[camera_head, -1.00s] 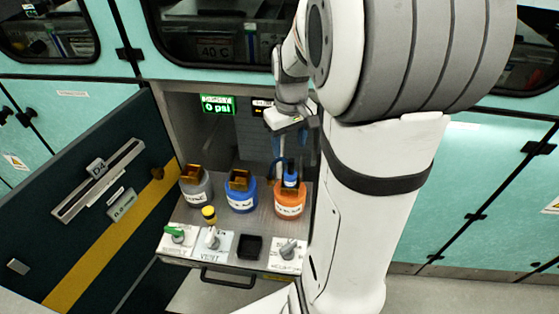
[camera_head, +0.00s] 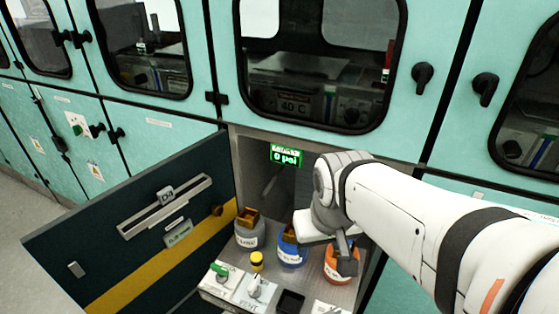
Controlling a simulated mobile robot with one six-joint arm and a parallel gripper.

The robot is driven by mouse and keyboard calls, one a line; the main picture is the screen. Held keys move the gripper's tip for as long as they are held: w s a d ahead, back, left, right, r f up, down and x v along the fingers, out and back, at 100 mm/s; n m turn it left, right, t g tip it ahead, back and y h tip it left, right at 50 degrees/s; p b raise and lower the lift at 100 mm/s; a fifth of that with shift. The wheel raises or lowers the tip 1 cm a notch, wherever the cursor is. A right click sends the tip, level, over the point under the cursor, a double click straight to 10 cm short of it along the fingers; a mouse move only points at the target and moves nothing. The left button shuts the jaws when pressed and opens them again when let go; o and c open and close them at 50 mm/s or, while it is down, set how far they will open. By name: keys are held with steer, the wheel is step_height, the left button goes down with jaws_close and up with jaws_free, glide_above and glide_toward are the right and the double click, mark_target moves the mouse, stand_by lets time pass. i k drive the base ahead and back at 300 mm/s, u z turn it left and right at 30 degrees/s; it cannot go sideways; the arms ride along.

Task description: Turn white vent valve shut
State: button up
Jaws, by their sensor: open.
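The white vent valve (camera_head: 255,287) stands on a white plate marked VENT at the front of the bench, its handle pointing up and away. To its left is the green-handled supply valve (camera_head: 219,270). My gripper (camera_head: 345,256) is open at the right of the bench, in front of the orange bottle (camera_head: 335,276), well apart from the vent valve. Its fingers point down and partly hide the bottle. Whether they touch the bottle I cannot tell.
A grey bottle (camera_head: 250,238) and a blue bottle (camera_head: 291,256) stand behind the valves. A yellow-topped piece (camera_head: 257,260) stands just behind the vent valve. A black tray (camera_head: 290,301) lies to its right. A green display (camera_head: 286,155) reads 0 psi. The open dark door (camera_head: 140,235) borders the left.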

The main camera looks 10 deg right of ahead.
mark_target(253, 288)
steer(key=z, duration=0.6)
steer(key=k, duration=1.2)
steer(key=u, duration=0.6)
steer(key=i, duration=1.05)
steer(key=u, duration=0.05)
